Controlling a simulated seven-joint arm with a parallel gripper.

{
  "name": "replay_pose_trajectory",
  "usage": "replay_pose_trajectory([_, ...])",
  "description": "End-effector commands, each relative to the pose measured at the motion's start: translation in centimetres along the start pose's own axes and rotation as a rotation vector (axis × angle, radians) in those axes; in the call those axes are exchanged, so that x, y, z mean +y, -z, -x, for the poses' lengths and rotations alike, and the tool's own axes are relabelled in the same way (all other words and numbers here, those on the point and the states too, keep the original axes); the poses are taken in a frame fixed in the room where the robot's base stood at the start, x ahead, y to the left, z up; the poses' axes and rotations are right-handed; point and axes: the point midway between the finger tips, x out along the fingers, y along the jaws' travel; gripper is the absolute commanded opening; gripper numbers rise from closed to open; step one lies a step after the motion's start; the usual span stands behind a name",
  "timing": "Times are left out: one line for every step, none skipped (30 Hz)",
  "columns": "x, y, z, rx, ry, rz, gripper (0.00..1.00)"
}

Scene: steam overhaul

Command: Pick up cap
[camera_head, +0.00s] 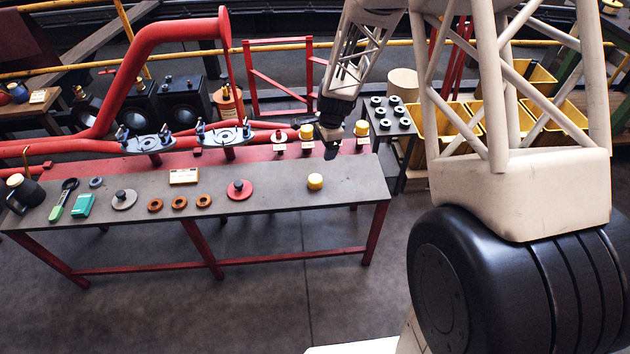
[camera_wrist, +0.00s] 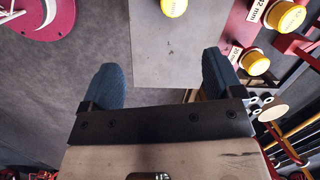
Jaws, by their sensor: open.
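A yellow cap (camera_head: 315,181) stands alone on the bare right part of the grey bench top (camera_head: 268,200); in the wrist view this cap (camera_wrist: 174,7) is at the top edge, partly cut off. Other yellow caps stand on the red strip behind: one at the right end (camera_head: 361,128), one left of my gripper (camera_head: 307,131). Two labelled yellow caps show at the right of the wrist view, the nearer one (camera_wrist: 255,62) beside my right finger. My gripper (camera_head: 331,150) is above the back edge of the bench. Its blue fingers (camera_wrist: 160,62) are apart with nothing between them.
A red disc with a knob (camera_head: 239,190), brown rings (camera_head: 179,202), a grey disc (camera_head: 123,199) and a green box (camera_head: 83,205) lie on the bench. Red pipes and two round flanges (camera_head: 229,138) stand behind.

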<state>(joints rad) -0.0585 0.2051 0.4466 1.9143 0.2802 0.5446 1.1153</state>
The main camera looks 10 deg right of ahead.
Motion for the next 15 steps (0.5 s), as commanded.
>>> replay_pose_trajectory([-0.4, 0.2, -1.7, -0.003, -0.008, -0.029, 0.86])
replay_pose_trajectory([-0.7, 0.3, -2.5, -0.003, -0.009, -0.048, 0.86])
replay_pose_trajectory([-1.0, 0.4, -3.7, -0.005, -0.013, -0.075, 0.86])
replay_pose_trajectory([-1.2, 0.5, -4.6, -0.006, -0.016, -0.094, 0.86])
replay_pose_trajectory([-1.4, 0.6, -5.4, -0.007, -0.018, -0.113, 0.86])
replay_pose_trajectory([-1.7, 0.7, -6.5, -0.007, -0.021, -0.137, 0.86])
replay_pose_trajectory([-1.9, 0.8, -7.3, -0.007, -0.022, -0.155, 0.86])
replay_pose_trajectory([-2.0, 0.9, -8.1, -0.008, -0.025, -0.171, 0.86])
replay_pose_trajectory([-2.2, 1.0, -9.1, -0.009, -0.028, -0.194, 0.86])
replay_pose_trajectory([-2.4, 1.0, -9.7, -0.009, -0.029, -0.208, 0.86])
replay_pose_trajectory([-2.5, 1.1, -10.4, -0.009, -0.031, -0.222, 0.86])
replay_pose_trajectory([-2.6, 1.1, -11.1, -0.009, -0.033, -0.239, 0.86])
replay_pose_trajectory([-2.7, 1.2, -11.6, -0.009, -0.033, -0.249, 0.86])
replay_pose_trajectory([-2.8, 1.2, -11.9, -0.009, -0.034, -0.258, 0.86])
replay_pose_trajectory([-2.8, 1.3, -12.4, -0.009, -0.035, -0.269, 0.86])
